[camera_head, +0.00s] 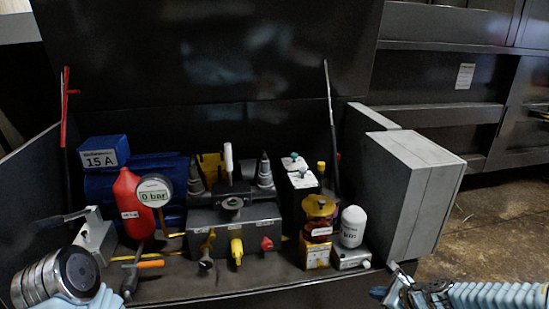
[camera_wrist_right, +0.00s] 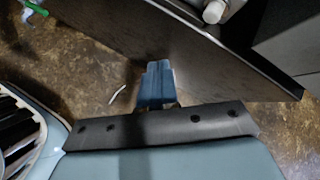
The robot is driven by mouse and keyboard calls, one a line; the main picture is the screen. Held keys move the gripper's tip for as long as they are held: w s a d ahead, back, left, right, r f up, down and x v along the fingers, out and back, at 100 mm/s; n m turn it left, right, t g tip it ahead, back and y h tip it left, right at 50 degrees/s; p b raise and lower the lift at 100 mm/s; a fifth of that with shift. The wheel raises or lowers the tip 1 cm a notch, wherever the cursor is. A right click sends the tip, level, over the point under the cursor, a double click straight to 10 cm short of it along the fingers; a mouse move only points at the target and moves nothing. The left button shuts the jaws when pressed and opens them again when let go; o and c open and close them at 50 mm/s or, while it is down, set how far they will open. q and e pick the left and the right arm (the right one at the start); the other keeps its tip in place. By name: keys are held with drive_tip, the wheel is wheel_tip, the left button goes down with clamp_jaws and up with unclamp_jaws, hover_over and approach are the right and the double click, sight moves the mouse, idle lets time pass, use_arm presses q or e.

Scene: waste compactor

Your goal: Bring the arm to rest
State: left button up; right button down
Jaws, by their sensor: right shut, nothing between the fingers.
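My right gripper (camera_head: 384,291) is at the bottom right of the head view, low in front of the open cabinet and beside its right front corner. In the right wrist view its blue fingers (camera_wrist_right: 157,82) are together with nothing between them, over the brown floor and close to a dark panel edge. At the bottom left of the head view, light-blue parts (camera_head: 100,299) that look like my left arm show at the frame edge. Its fingers cannot be made out.
The cabinet holds a red cylinder (camera_head: 135,205), a gauge reading 0 bar (camera_head: 154,191), a grey valve block (camera_head: 235,228) and a white filter (camera_head: 353,225). A grey box (camera_head: 414,180) stands at the right. The floor (camera_head: 500,225) beyond it is clear.

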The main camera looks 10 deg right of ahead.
drive_tip(key=s+a+f+n+g+y, duration=0.1)
drive_tip(key=s+a+f+n+g, duration=0.15)
drive_tip(key=a+f+n, duration=0.4)
drive_tip(key=s+a+f+n+g+y, duration=0.1)
drive_tip(key=s+a+f+n, duration=0.25)
drive_tip(key=a, duration=0.65)
drive_tip(key=s+a+f+n+g, duration=0.2)
drive_tip(key=s+a+f+n, duration=0.1)
drive_tip(key=s+n, duration=0.3)
drive_tip(key=s+a+f+n+g+h, duration=0.1)
drive_tip(key=s+a+f+n+g, duration=0.1)
drive_tip(key=s+a+n, duration=0.3)
drive_tip(key=s+f+n, duration=0.1)
drive_tip(key=s+n, duration=0.1)
drive_tip(key=n, duration=0.2)
drive_tip(key=shift+s+f+h, duration=0.25)
drive_tip(key=shift+s+h, duration=0.05)
drive_tip(key=shift+a, duration=0.1)
